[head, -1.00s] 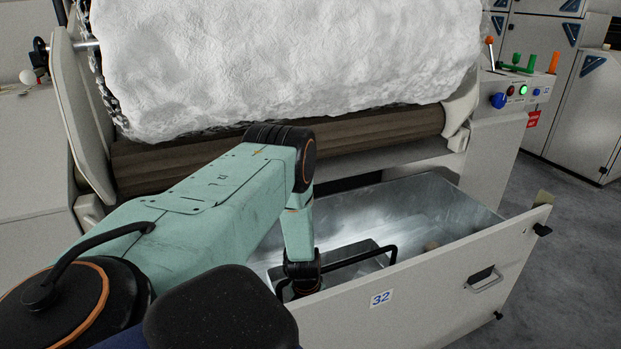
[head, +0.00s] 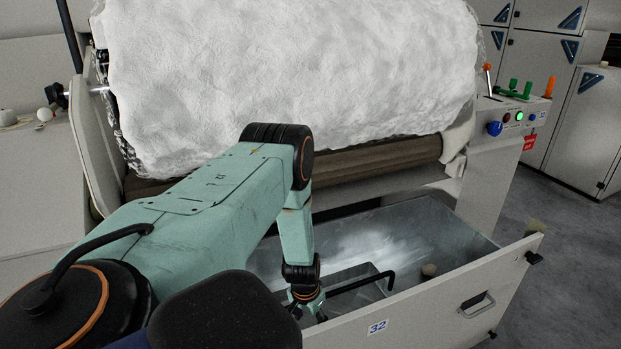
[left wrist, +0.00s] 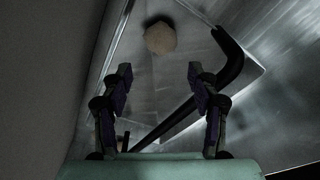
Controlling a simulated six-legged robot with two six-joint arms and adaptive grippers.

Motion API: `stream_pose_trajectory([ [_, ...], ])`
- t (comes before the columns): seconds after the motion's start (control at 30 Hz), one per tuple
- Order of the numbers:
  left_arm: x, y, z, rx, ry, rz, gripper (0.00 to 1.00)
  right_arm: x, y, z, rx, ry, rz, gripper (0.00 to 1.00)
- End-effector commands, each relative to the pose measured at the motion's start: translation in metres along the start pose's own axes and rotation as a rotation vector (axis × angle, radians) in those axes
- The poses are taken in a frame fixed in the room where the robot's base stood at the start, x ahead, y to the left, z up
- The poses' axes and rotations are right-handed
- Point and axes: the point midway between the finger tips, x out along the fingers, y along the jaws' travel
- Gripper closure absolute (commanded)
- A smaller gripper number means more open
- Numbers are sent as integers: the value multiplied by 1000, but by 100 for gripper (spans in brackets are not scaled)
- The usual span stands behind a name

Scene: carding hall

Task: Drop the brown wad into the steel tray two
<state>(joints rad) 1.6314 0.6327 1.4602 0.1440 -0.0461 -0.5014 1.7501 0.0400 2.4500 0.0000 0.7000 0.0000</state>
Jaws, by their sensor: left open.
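A tan-brown wad (left wrist: 160,38) shows in the left wrist view, beyond the fingertips and clear of both fingers. It looks to be in or just above a steel tray (left wrist: 150,85) with a black bar handle (left wrist: 232,62). The exact height is hard to judge. In the head view, the tray (head: 355,275) stands inside an open metal drawer, partly hidden by the drawer front. My left gripper (head: 307,312) points down at the tray, open and empty. My right gripper is not in view.
The drawer front (head: 430,300), labelled 32, rises close to my gripper. A large white fibre roll (head: 290,80) hangs above. The drawer's right part is otherwise clear.

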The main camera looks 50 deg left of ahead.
Motion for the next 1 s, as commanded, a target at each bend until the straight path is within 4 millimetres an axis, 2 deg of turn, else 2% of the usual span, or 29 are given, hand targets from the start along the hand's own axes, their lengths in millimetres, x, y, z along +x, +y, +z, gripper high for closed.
stream_pose_trajectory([
  [0.03, -10, 0, 0, -1, 0, 0, 40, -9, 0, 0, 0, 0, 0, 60],
  [0.1, -16, 0, 0, 0, 0, 0, 40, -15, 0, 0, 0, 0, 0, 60],
  [0.3, -28, 0, 0, 0, -1, 1, 40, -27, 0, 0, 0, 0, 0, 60],
  [1.0, -30, 0, 0, 0, 0, 0, 40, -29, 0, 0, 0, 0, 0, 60],
])
